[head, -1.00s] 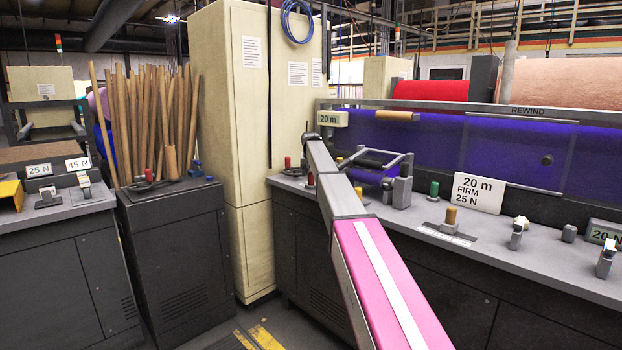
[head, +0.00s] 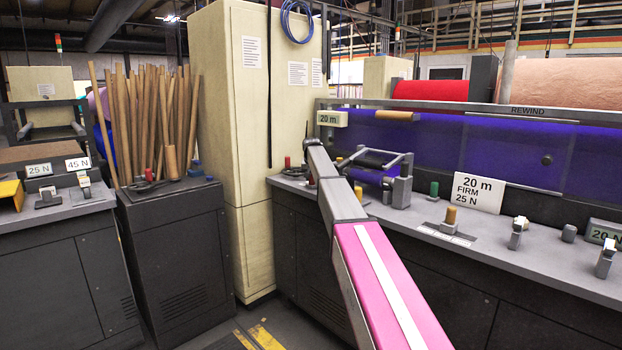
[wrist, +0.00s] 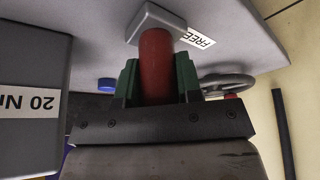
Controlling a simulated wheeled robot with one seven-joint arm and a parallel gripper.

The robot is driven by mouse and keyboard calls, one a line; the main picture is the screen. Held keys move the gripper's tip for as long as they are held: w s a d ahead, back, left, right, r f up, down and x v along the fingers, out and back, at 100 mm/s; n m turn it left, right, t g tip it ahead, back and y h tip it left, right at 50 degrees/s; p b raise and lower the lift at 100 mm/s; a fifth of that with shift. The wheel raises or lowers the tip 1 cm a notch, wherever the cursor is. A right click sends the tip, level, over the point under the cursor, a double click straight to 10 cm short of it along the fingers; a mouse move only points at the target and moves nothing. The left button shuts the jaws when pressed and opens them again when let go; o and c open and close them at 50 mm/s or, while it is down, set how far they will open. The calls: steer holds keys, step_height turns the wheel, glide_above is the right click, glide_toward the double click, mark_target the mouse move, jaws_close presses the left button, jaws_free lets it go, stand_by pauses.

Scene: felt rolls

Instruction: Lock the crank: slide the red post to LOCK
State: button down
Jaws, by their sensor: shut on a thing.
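The red post (wrist: 156,65) stands up between the green fingers of my gripper (wrist: 157,82) in the wrist view. The fingers are shut on it, one on each side. A grey block with a FREE label (wrist: 194,37) lies right by the post's far end. No LOCK label is readable in either view. The dark crank wheel (wrist: 228,84) with a red knob (wrist: 231,97) is to the right of my gripper. In the head view, my arm reaches the bench's far left end, and my gripper is mostly hidden behind my arm.
In the head view, a roller bracket (head: 400,175) stands right of my arm. The cream cabinet (head: 235,120) is left of it.

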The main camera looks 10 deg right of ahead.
steer(key=shift+w+d, duration=0.7)
steer(key=shift+d, duration=0.2)
steer(key=c, duration=0.8)
jaws_free()
steer(key=shift+s, duration=0.1)
steer(key=shift+r, duration=0.1)
steer(key=v, duration=1)
steer(key=shift+s+a+r, duration=0.1)
steer(key=shift+s+r, duration=0.1)
steer(key=shift+r, duration=0.1)
